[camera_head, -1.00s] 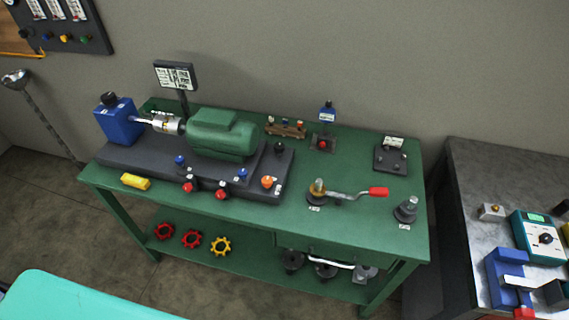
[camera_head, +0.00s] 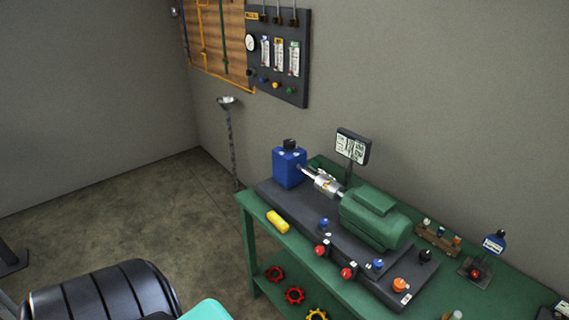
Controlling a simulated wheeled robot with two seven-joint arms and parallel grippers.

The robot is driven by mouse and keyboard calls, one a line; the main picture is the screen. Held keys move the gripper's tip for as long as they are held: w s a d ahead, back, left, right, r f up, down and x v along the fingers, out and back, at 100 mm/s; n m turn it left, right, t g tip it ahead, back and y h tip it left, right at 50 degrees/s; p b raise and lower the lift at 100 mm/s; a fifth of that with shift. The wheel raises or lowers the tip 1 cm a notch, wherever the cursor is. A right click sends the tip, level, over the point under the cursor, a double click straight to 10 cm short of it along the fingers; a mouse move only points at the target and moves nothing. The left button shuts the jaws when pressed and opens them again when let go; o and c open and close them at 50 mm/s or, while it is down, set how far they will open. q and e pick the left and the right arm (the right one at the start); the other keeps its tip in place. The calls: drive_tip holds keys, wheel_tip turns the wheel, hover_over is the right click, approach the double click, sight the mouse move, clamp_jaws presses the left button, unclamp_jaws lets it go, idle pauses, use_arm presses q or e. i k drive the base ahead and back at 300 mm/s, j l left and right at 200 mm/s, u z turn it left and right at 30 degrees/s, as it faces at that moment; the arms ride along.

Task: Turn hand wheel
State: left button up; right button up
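Loose wheel-shaped handles lie on the lower shelf of the green bench: a red wheel (camera_head: 273,273), a second red wheel (camera_head: 294,295) and a yellow wheel (camera_head: 317,314) cut by the bottom edge. On the bench top, a green motor (camera_head: 376,217) is joined by a metal shaft coupling (camera_head: 327,184) to a blue unit (camera_head: 289,166) with a black cap. Red knobs (camera_head: 347,272) and an orange knob (camera_head: 399,284) sit along the front of the dark base plate. I cannot tell which part the task calls the hand wheel. Neither gripper is in view.
A dark panel (camera_head: 262,68) with gauges and coloured buttons hangs on the wall. A thin stand (camera_head: 232,150) rises left of the green bench (camera_head: 258,216). A yellow block (camera_head: 277,221) lies on the bench's left end.

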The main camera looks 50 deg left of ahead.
sight(289, 144)
drive_tip(key=u, duration=1.45)
drive_tip(key=i+j, duration=0.1)
drive_tip(key=j, duration=0.1)
